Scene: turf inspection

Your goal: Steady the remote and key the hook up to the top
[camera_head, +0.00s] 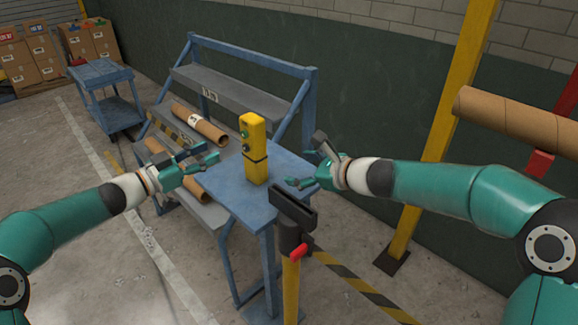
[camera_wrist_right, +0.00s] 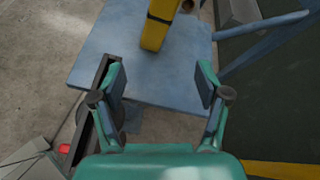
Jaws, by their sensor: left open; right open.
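The yellow remote (camera_head: 254,150) stands upright on a small blue table (camera_head: 228,188), with green buttons on its left-facing side and a dark band around its middle. It also shows in the right wrist view (camera_wrist_right: 160,22), its upper part cut off by the frame. My left gripper (camera_head: 212,153) is open, to the left of the remote and apart from it. My right gripper (camera_head: 305,168) is open, to the right of the remote with a gap between. In the right wrist view, its fingers (camera_wrist_right: 160,85) are spread and empty, pointing toward the remote. I see no hook in either view.
A yellow post with a dark head (camera_head: 293,212) and striped belt stands close in front of the table. Cardboard tubes (camera_head: 200,125) lie on the blue rack behind. A yellow column (camera_head: 440,130) and another tube (camera_head: 520,120) are at right. A blue cart (camera_head: 100,72) stands far left.

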